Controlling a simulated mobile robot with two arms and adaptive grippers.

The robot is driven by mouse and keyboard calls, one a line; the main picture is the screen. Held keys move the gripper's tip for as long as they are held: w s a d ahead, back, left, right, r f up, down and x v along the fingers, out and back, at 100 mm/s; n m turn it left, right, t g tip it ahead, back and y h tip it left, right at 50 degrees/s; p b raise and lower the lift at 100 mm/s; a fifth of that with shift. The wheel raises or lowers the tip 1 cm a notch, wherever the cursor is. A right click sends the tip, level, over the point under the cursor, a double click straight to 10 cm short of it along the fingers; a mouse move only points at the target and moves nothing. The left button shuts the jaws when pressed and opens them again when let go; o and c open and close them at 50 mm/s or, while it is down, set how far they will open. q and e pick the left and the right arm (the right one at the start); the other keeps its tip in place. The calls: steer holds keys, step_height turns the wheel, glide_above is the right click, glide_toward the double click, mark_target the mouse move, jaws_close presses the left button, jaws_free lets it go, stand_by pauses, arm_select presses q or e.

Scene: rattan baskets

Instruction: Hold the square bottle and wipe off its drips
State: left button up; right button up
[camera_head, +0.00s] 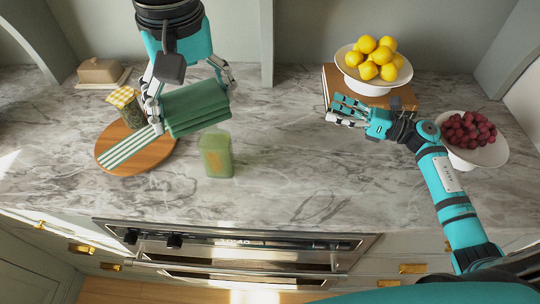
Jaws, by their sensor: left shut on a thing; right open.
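The square bottle (216,157) is pale green and stands upright on the marble counter, left of centre. A green-and-white striped cloth (130,149) lies on the round wooden board (108,163). My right gripper (336,111) is open and empty, right of the bottle and in front of the fruit stand. Drips on the bottle are too small to make out.
A jar with a checked lid (128,108) stands on the board near my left gripper. A covered butter dish (101,73) is at the back left. A stand of lemons (372,87) and a bowl of dark red fruit (487,157) are at the right. The counter's front middle is clear.

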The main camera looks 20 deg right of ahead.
mark_target(233, 156)
steer(key=s+a+f+n+g, duration=0.1)
steer(key=a+f+n+g, duration=0.1)
steer(key=a, duration=0.4)
steer(key=s+a+f+n+g+y, duration=0.1)
steer(key=s+a+f+n, duration=0.1)
steer(key=a, duration=0.4)
steer(key=s+a+f+n+g+y, duration=0.1)
steer(key=a+f+n+g, duration=0.1)
steer(key=a, duration=0.5)
steer(key=shift+s+a+f+n+g, duration=0.1)
steer(key=shift+s+f+n+g, duration=0.2)
steer(key=shift+s+f+n, duration=0.15)
steer(key=x, duration=1.1)
steer(key=shift+w+a+r, duration=0.1)
steer(key=shift+a+r, duration=0.15)
steer(key=shift+a, duration=0.05)
jaws_close()
